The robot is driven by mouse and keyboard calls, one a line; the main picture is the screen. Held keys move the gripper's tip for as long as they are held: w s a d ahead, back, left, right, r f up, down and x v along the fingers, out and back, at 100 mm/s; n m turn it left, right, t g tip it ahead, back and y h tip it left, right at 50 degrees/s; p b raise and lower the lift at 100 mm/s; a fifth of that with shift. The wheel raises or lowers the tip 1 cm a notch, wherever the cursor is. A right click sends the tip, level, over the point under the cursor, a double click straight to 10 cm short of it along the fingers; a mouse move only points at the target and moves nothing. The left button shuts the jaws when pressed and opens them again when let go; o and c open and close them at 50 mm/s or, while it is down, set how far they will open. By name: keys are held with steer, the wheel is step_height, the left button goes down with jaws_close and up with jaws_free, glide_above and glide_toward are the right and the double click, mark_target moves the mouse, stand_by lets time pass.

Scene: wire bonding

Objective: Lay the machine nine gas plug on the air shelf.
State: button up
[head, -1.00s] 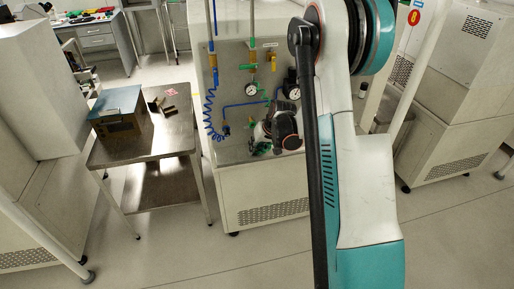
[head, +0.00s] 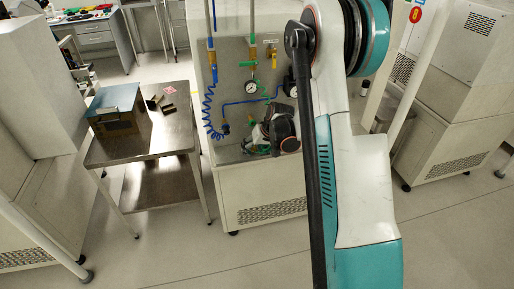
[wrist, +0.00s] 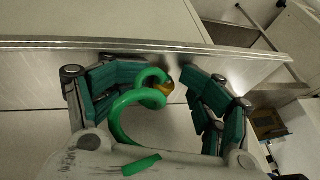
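A green curled hose with a small brass end, which looks like the gas plug (wrist: 167,89), shows between the fingers of my gripper (wrist: 168,76) in the wrist view. The green curl overlaps the left finger, while a narrow gap shows between the brass end and the right finger. The fingers stand apart. A steel ledge (wrist: 55,44), perhaps the air shelf, runs across behind the fingertips. In the head view my gripper (head: 282,134) is low at the gas panel (head: 232,100), with green beside it. My arm hides part of the panel, and the plug's contact with the ledge is unclear.
A steel table (head: 175,135) with a blue-topped box (head: 117,105) and small brown pieces stands to the left. White machines flank both sides; floor in front is clear.

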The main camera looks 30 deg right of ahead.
steer(key=shift+s+a, duration=0.2)
steer(key=shift+d+r, duration=0.1)
steer(key=shift+d+r, duration=0.1)
steer(key=shift+s+d+r, duration=0.1)
steer(key=shift+d+r, duration=0.05)
steer(key=shift+r, duration=0.25)
steer(key=v, duration=1.1)
